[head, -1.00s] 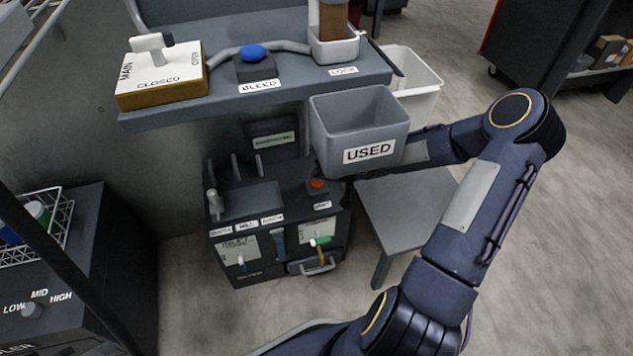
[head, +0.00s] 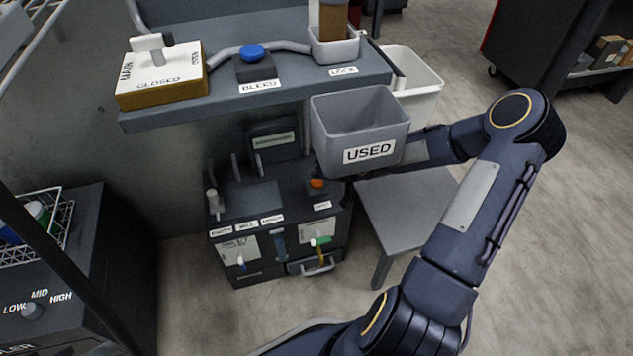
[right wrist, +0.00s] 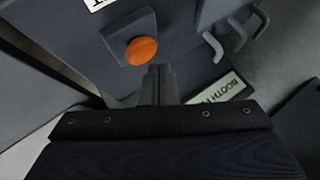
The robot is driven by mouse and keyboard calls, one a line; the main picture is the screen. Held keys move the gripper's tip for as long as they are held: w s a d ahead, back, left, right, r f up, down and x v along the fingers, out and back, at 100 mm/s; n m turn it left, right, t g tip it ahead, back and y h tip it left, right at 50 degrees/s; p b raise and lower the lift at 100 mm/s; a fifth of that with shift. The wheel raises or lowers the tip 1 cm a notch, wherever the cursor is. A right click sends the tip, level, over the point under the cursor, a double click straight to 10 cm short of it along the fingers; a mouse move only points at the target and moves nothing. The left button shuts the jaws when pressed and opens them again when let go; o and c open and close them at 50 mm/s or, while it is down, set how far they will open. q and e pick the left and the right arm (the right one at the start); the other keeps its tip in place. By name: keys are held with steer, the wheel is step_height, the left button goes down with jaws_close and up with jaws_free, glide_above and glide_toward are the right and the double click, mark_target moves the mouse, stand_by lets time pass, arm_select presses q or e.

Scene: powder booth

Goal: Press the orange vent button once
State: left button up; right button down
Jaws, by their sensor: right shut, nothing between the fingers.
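The orange vent button (head: 316,183) sits on a dark block at the right side of the dark machine's top. In the right wrist view the button (right wrist: 141,51) is a round orange cap, just beyond the fingertips. My right gripper (right wrist: 158,72) is shut and empty, its tips close to the button's edge. I cannot tell whether they touch it. In the head view the grey USED bin hides most of this gripper. My left gripper is in neither view.
The grey USED bin (head: 361,133) overhangs the machine (head: 280,215) beside my right arm. Above is a shelf with a blue BLEED button (head: 253,52) and a MAIN lever block (head: 160,75). A grey stool-like table (head: 412,207) stands right of the machine.

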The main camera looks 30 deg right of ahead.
mark_target(320, 185)
steer(key=shift+f, duration=0.1)
steer(key=shift+f, duration=0.35)
steer(key=shift+f+b, duration=0.45)
steer(key=shift+f, duration=0.05)
stand_by(0.8)
stand_by(0.3)
steer(key=shift+r+p, duration=0.95)
step_height(320, 185, up, 5)
steer(key=p, duration=0.4)
steer(key=shift+p, duration=0.4)
